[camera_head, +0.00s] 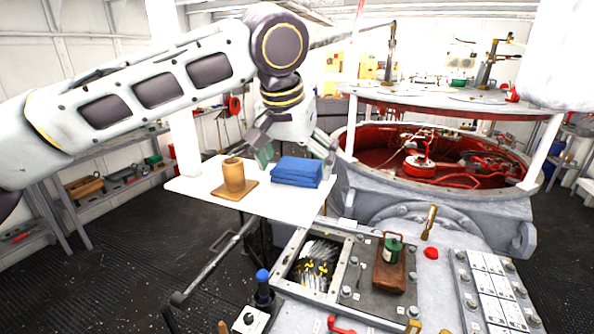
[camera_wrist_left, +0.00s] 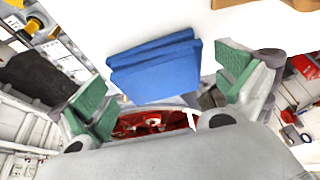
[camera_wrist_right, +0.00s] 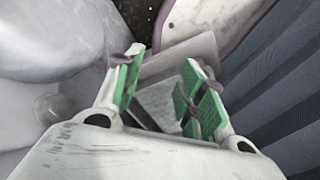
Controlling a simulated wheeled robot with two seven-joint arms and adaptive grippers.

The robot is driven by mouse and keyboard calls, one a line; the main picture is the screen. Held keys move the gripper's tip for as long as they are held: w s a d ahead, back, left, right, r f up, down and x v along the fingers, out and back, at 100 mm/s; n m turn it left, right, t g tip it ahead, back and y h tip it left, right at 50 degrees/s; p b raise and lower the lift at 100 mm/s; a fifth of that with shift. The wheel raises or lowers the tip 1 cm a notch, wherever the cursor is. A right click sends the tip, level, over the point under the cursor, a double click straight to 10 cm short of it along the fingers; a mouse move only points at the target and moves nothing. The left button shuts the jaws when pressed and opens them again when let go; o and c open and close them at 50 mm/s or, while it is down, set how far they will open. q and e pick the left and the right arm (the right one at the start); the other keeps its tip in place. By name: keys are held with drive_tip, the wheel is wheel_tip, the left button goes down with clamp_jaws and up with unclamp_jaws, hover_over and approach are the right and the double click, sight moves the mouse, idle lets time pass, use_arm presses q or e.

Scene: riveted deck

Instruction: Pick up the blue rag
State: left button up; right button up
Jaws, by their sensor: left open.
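The blue rag (camera_head: 296,172) lies folded in a stack on the white table (camera_head: 205,184), near its right side. It also shows between the fingers in the left wrist view (camera_wrist_left: 158,68). My left gripper (camera_head: 293,150) is open, with green-padded fingers pointing down on either side of the rag in the head view. In the left wrist view the gripper (camera_wrist_left: 165,90) holds nothing, and the rag looks to be just beyond the fingertips. My right gripper (camera_wrist_right: 163,85) shows only in its own wrist view. Its green-padded fingers are apart with nothing gripped between them.
A brown wooden cup (camera_head: 233,174) stands on a wooden board (camera_head: 234,190) left of the rag. A large round machine with a red interior (camera_head: 440,165) stands right of the table.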

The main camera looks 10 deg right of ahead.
sight(296, 165)
use_arm(q)
drive_tip(key=c, duration=1)
drive_tip(key=shift+r, duration=0.1)
drive_tip(key=shift+r+b, duration=0.3)
drive_tip(key=shift+r, duration=4.6)
drive_tip(key=o, duration=0.5)
drive_tip(key=shift+c, duration=0.2)
drive_tip(key=c, duration=0.3)
